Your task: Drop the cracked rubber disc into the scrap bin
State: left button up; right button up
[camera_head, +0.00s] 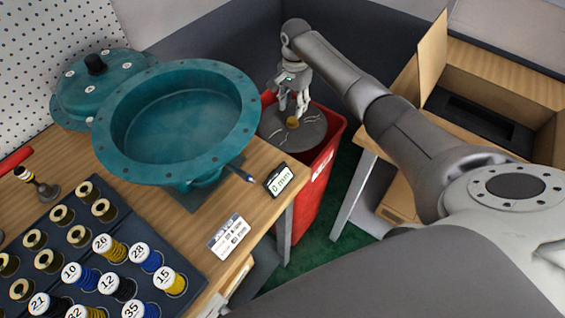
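The cracked rubber disc (277,136) is dark grey, with pale crack lines and a small brass-coloured hub in its middle. It hangs roughly level over the opening of the red scrap bin (308,205), overlapping the table-side edge of the bin in the picture. My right gripper (293,113) points down above the disc with its fingers around the hub area. It appears shut on the disc; the exact finger contact is too small to see. The inside of the bin is mostly hidden by the disc. My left gripper is not in view.
A wooden table (262,213) holds a large teal valve housing (181,178), a teal cover (73,98), a dark tray (140,203) of numbered springs and brass parts, and a "0 mm" display (279,180). An open cardboard box (478,65) stands at the right.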

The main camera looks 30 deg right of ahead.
jog(key=shift+o, duration=0.7)
jog(key=shift+r, duration=0.1)
notch_tip(320, 180, up, 12)
dwell(0.3)
